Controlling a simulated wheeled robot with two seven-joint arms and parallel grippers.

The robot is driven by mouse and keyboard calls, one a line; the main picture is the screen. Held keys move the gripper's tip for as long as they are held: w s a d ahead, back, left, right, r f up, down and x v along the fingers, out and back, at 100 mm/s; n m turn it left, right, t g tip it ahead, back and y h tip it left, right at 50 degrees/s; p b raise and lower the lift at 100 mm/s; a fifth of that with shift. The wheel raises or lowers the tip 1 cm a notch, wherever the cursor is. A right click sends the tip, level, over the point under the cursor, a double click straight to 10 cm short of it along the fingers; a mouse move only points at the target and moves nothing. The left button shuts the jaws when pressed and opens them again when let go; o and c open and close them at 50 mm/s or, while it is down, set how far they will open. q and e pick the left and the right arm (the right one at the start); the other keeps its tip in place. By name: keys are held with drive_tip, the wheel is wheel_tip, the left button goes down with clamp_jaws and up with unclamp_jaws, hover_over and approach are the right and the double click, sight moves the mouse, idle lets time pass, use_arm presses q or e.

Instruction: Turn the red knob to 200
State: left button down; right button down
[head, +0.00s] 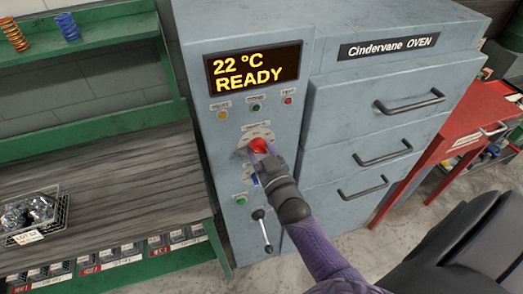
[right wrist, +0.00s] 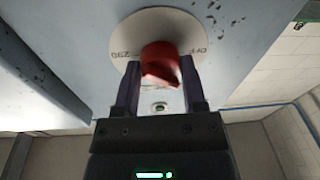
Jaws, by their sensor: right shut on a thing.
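The red knob (head: 259,146) sits on a round pale dial on the front panel of the grey-blue oven (head: 205,110). My right gripper (head: 262,153) is at the knob, with its fingers on either side. In the right wrist view the red knob (right wrist: 161,65) is between the two fingers of my right gripper (right wrist: 158,85), which is shut on it. The knob's exact setting cannot be read. The display (head: 253,68) reads "22 °C READY". My left gripper is not in view.
Oven drawers with dark handles (head: 383,152) are right of the panel. A lever (head: 262,230) is below the knob. A green bench with a wire basket (head: 35,218) stands left; orange and blue springs are on its shelf. A red cabinet (head: 445,135) is right.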

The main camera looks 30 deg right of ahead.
idle(0.5)
drive_tip(key=shift+c, duration=0.7)
unclamp_jaws()
drive_tip(key=s+a, duration=0.1)
drive_tip(key=s, duration=0.8)
drive_tip(key=shift+s+a+f, duration=0.3)
drive_tip(key=shift+s+f, duration=0.1)
drive_tip(key=shift+f, duration=0.05)
drive_tip(key=s+a+f+g+y+b, duration=0.1)
drive_tip(key=s+a+f+g+b, duration=0.15)
drive_tip(key=f, duration=0.75)
drive_tip(key=s+a+f+n+g+y+b, duration=0.1)
drive_tip(key=s+f+g+b, duration=0.2)
drive_tip(key=f, duration=0.6)
drive_tip(key=s+a+f+g+y+b, duration=0.1)
drive_tip(key=a+f+g+b, duration=0.2)
drive_tip(key=f, duration=0.7)
drive_tip(key=s+d+f+n+g+b, duration=0.1)
drive_tip(key=s+f+g+b, duration=0.8)
drive_tip(key=s+f, duration=1.1)
drive_tip(key=shift+s+d+n+g+b, duration=0.3)
drive_tip(key=shift+s+n+b, duration=0.2)
drive_tip(key=shift+s, duration=0.6)
